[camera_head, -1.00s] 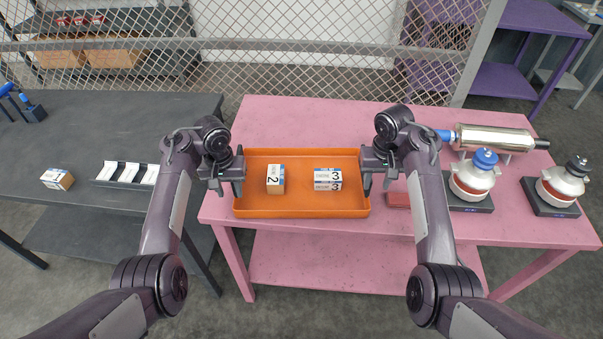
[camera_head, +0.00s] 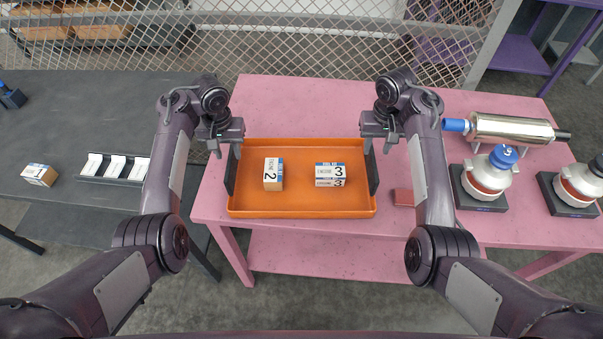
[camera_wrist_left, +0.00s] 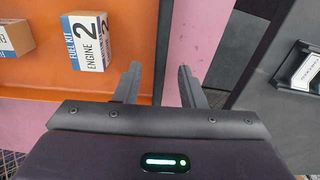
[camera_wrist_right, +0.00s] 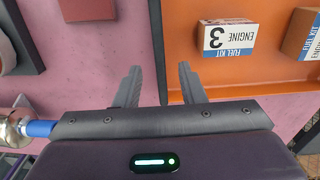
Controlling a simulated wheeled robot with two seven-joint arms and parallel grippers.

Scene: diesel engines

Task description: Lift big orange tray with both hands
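The big orange tray (camera_head: 300,211) lies on the pink table with two fuel kit boxes in it, box 2 (camera_head: 273,174) and box 3 (camera_head: 330,174). My left gripper (camera_head: 225,170) is at the tray's left wall. In the left wrist view its fingers (camera_wrist_left: 158,75) are apart, one on each side of the wall. My right gripper (camera_head: 380,170) is at the tray's right wall. In the right wrist view its fingers (camera_wrist_right: 159,75) are apart, with the wall line between them. Contact with the walls cannot be told.
A red block (camera_head: 403,197) lies right of the tray. A metal cylinder (camera_head: 512,128) and two white-and-red devices (camera_head: 490,172) stand further right. A dark table (camera_head: 100,115) with a slotted holder (camera_head: 114,168) and another box (camera_head: 40,174) is at left.

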